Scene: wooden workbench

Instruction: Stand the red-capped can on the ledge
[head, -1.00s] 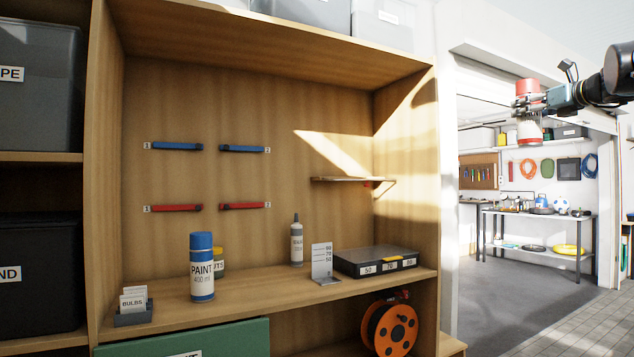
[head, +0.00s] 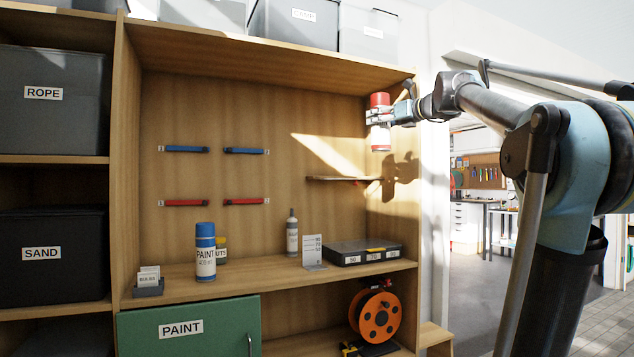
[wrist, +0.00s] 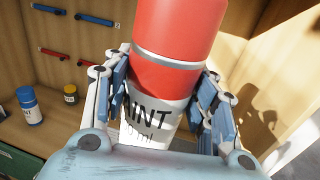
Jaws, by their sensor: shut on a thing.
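The red-capped can (head: 380,138), white with a red top and the word PAINT, is held upright in the air at the right front of the cabinet. My gripper (head: 379,117) is shut on it around its body; the wrist view shows the fingers on both sides of the can (wrist: 170,75). The ledge (head: 342,179) is a small wooden shelf on the cabinet's back wall near the right side. In the head view it appears lower than the can and a little to its left. Its top looks empty.
On the bench board stand a blue-capped paint can (head: 205,252), a white bottle (head: 292,234), a grey size plate (head: 312,252), a dark case (head: 362,252) and a card holder (head: 149,281). Blue and red bars are on the back wall. The cabinet's right side wall is close.

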